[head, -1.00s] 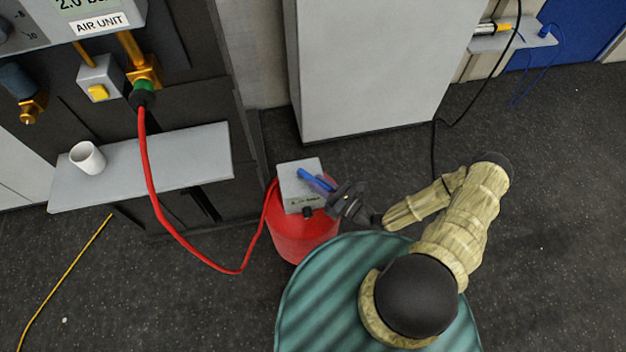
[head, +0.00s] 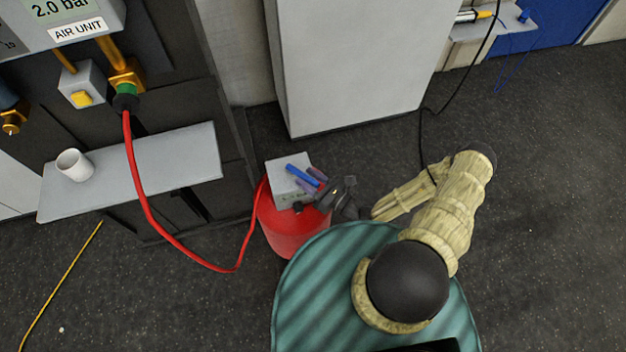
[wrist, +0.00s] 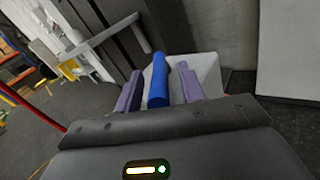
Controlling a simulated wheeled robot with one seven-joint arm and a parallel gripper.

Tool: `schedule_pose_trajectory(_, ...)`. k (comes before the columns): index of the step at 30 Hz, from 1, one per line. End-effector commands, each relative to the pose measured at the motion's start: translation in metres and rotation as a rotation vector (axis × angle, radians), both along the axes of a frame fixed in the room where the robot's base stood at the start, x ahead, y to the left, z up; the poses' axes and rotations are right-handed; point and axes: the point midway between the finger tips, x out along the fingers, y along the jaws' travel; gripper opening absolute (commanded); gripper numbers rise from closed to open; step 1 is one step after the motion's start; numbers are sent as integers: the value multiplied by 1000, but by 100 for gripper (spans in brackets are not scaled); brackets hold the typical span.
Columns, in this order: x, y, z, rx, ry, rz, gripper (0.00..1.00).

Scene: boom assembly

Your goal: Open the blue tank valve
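The red tank (head: 291,233) stands on the floor left of my round base, with a pale grey box (head: 283,190) on top. The blue valve handle (head: 301,174) is a straight bar over that box. My gripper (head: 308,181) reaches it from the right, its purple fingers beside the bar. In the wrist view the blue handle (wrist: 158,82) lies between the fingers of my gripper (wrist: 159,68). Gaps show on both sides of the bar, so the gripper is open around it. The valve body is hidden.
A red hose (head: 150,208) runs from the air unit (head: 70,16) down to the tank. A grey shelf (head: 185,155) with a white mug (head: 75,165) is left of the tank. A tall grey cabinet (head: 350,65) stands behind. Open floor lies to the right.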

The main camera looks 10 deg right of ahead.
Motion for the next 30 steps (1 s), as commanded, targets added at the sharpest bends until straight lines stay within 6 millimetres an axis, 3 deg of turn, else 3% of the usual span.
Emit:
schedule_pose_trajectory(11, -12, -13, -1, -1, 1, -2, 40)
schedule_pose_trajectory(30, -101, -101, -2, -3, 1, -5, 40)
